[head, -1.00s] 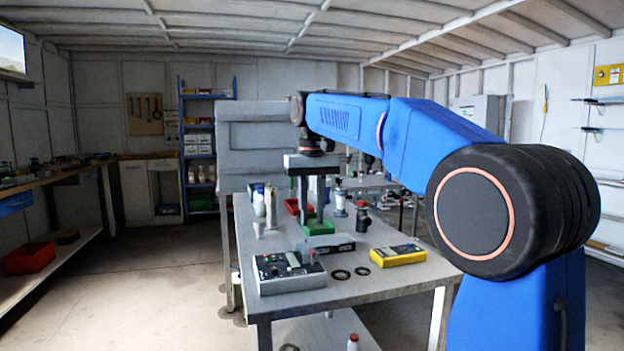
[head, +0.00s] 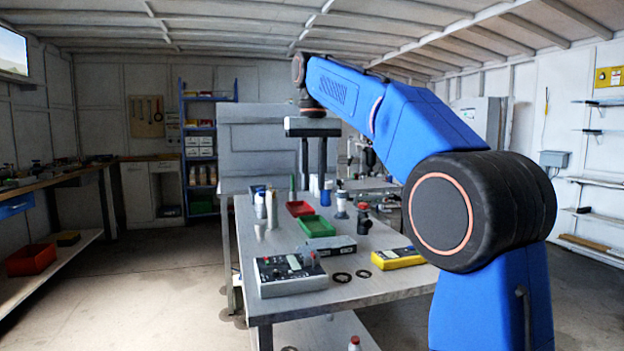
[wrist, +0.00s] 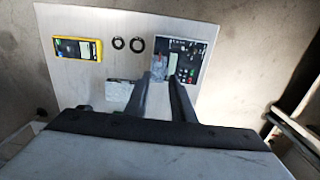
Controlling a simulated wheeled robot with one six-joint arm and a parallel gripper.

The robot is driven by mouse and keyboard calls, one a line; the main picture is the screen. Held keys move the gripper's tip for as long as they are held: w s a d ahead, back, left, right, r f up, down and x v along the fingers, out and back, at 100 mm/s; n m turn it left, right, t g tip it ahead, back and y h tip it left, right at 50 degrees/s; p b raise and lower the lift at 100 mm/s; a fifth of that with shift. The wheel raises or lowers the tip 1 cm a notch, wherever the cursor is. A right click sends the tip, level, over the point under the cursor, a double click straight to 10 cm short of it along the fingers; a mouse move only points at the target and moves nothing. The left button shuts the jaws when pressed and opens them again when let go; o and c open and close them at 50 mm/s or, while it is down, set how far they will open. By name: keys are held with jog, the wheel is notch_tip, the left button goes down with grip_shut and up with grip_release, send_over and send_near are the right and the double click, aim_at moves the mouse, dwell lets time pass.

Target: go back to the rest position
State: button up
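My gripper (head: 313,186) hangs in the air above the work table (head: 350,292), pointing down, with its two fingers apart. Nothing shows between them. In the wrist view my gripper (wrist: 161,80) also shows a gap between the fingers, with the table far below. The upper arm slopes up from the shoulder at the right, and the wrist hangs at its far end. A green tray (head: 316,227) and a red tray (head: 299,208) sit on the table beyond and below the fingers.
On the table are a control box (head: 290,274), a yellow meter (head: 397,259), two black rings (head: 342,277), a flat grey box (head: 328,245) and several bottles (head: 271,208). A blue shelf rack (head: 200,150) stands behind. The floor left of the table is clear.

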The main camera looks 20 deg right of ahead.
jog(key=shift+s, duration=0.15)
jog(key=s+d+f+t, duration=0.2)
jog(key=s+d+f, duration=0.1)
jog(key=s+f, duration=1.4)
jog(key=s+d+f+t, duration=0.2)
jog(key=s+d+f, duration=0.1)
jog(key=s+f, duration=1.4)
notch_tip(320, 180, down, 2)
jog(key=shift+d+f+t, duration=0.2)
jog(key=shift+d+t, duration=0.1)
jog(key=shift+t, duration=0.1)
